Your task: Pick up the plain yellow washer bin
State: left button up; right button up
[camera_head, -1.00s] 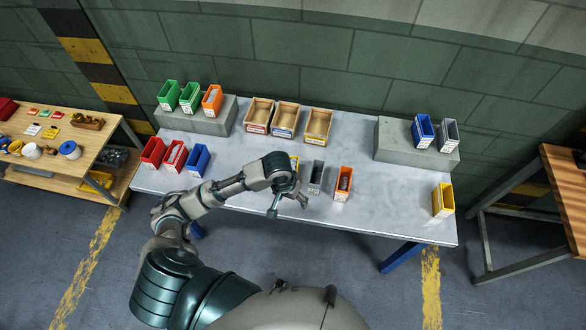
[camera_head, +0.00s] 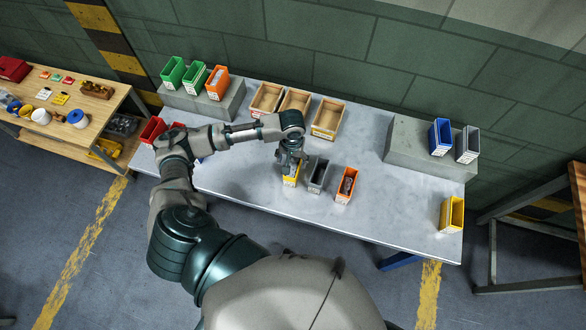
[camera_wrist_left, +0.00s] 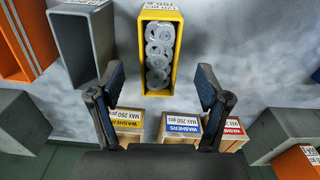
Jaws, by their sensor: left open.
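A yellow bin (camera_head: 291,179) stands on the metal table at the left of a short front row, partly hidden by my left gripper (camera_head: 290,160). In the left wrist view this yellow bin (camera_wrist_left: 174,52) holds several grey ring washers (camera_wrist_left: 159,55) and has a white label at its outer end. The left gripper (camera_wrist_left: 161,76) is open, its two fingers apart on either side of the bin's near end in that view, with nothing clasped. Another yellow bin (camera_head: 451,214) stands at the table's right end; its contents are unclear. My right gripper is not seen.
A grey bin (camera_head: 317,175) stands close beside the yellow one, then an orange bin (camera_head: 345,185). Behind are wooden boxes (camera_head: 325,119), labelled washers in the wrist view. Grey risers (camera_head: 405,153) carry other bins. The table's right middle is clear.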

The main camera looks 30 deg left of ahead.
pick_arm(q)
jog(key=f, duration=0.2)
send_over(293, 173)
notch_tip(293, 173, down, 4)
jog(key=shift+a+f, duration=0.1)
jog(key=shift+f, duration=0.3)
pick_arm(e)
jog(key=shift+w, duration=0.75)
pick_arm(q)
jog(key=shift+r, duration=0.1)
jog(key=shift+c, duration=0.2)
grip_shut()
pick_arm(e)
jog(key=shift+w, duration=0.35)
